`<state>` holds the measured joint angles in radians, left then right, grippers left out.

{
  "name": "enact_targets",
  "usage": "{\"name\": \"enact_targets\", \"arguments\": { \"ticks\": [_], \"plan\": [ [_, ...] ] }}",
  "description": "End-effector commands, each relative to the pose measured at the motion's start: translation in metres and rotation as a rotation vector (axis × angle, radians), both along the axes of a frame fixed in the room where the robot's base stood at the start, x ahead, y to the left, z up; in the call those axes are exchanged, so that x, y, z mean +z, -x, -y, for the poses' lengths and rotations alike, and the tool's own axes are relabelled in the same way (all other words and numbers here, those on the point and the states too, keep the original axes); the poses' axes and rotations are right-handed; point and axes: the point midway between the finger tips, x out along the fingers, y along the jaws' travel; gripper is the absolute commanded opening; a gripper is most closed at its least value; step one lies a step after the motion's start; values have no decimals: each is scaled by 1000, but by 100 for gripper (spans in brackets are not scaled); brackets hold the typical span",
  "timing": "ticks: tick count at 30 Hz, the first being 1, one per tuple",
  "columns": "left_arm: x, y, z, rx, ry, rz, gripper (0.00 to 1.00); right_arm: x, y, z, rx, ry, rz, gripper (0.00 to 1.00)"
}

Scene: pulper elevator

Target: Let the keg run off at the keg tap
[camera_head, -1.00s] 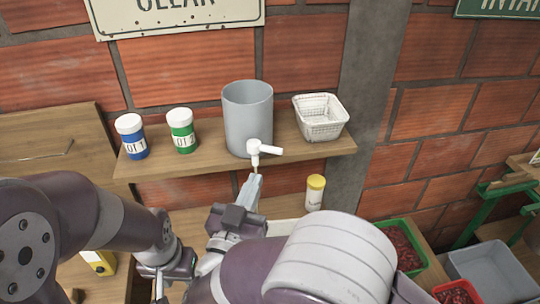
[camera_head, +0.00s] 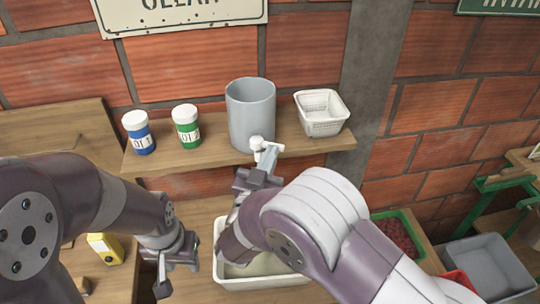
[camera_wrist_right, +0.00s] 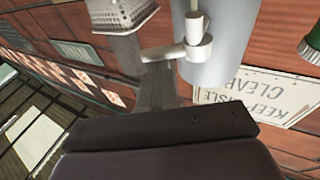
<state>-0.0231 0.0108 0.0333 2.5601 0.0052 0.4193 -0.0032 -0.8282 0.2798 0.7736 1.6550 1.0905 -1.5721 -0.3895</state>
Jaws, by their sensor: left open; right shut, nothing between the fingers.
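The grey keg (camera_head: 251,112) stands upright on the wooden shelf, with a white tap (camera_head: 257,142) low on its front. The tap's lever points to the right in the head view. My right gripper (camera_head: 269,160) is shut and empty, its fingertips right at the lever, just below it. In the right wrist view, the gripper (camera_wrist_right: 158,82) ends at the white lever of the tap (camera_wrist_right: 196,45); whether they touch is hard to tell. My left gripper (camera_head: 165,275) is open and empty, low at the left. No liquid shows at the tap.
A white basin (camera_head: 262,283) stands below the tap, partly behind my right arm. A blue jar (camera_head: 139,135) and a green jar (camera_head: 187,130) stand left of the keg. A white basket (camera_head: 322,113) stands right of it. A yellow object (camera_head: 104,248) lies lower left.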

Motion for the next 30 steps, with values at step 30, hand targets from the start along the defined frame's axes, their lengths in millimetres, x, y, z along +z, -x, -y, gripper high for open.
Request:
{"name": "enact_targets", "arguments": {
  "ticks": [30],
  "plan": [
    [-22,0,0,0,0,0,42,-2,-14,17,261,-1,1,0]
  ]
}}
